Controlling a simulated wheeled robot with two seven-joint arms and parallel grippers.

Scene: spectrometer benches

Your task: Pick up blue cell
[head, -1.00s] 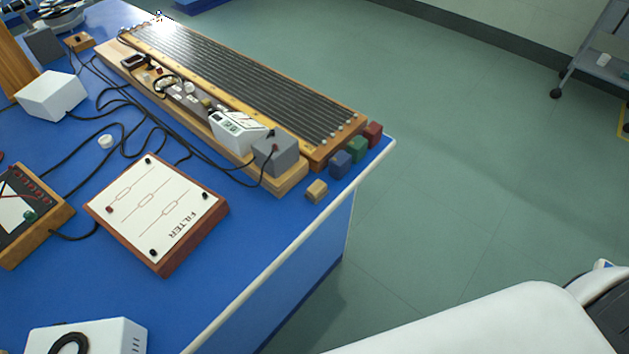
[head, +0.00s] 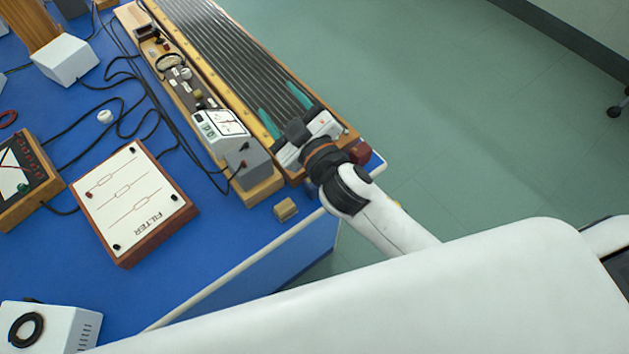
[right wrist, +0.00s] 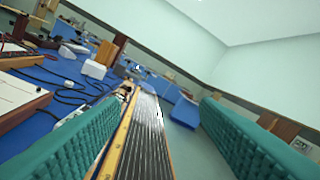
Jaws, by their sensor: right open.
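The blue cell is hidden in the head view behind my right wrist, and I cannot make it out in the right wrist view. A dark red block (head: 360,153), which stood in a row with the blue and green cells, shows beside my wrist at the bench's corner. My right gripper (head: 277,98) is open and empty, its two teal fingers apart over the near end of the long ribbed board (head: 215,50). In the right wrist view the open fingers (right wrist: 160,105) flank the board, which runs away between them. My left gripper is not in view.
A small wooden block (head: 286,209) sits near the bench's front edge. A grey box and white meter (head: 220,125) stand close left of my gripper. The FILTER board (head: 130,200) and black cables lie further left. The floor to the right is clear.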

